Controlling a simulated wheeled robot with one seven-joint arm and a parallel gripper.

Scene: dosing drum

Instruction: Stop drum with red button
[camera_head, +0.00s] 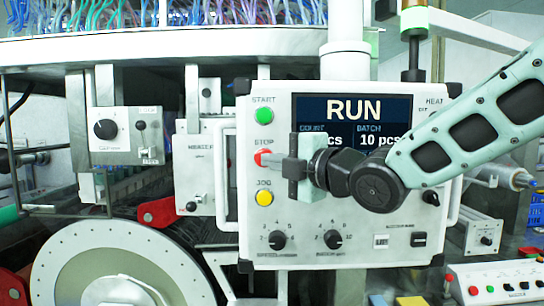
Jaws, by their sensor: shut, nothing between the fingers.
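The control panel (385,240) is a white box with a dark screen (345,108) that reads RUN. On its left side are a green START button (264,115), a red STOP button (259,158) and a yellow JOG button (264,198). My gripper (270,160) is shut and empty. It points left, with its tip at the red STOP button and covering the button's right part. I cannot tell whether the tip touches or presses it. The large pale drum (85,250) is at the lower left.
My arm crosses the panel's right half and hides part of the screen. Two black knobs (277,240) sit on the lower panel. A handle (222,180) stands at the panel's left edge. A smaller box with a knob (125,135) is farther left. A button box (497,283) is at the lower right.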

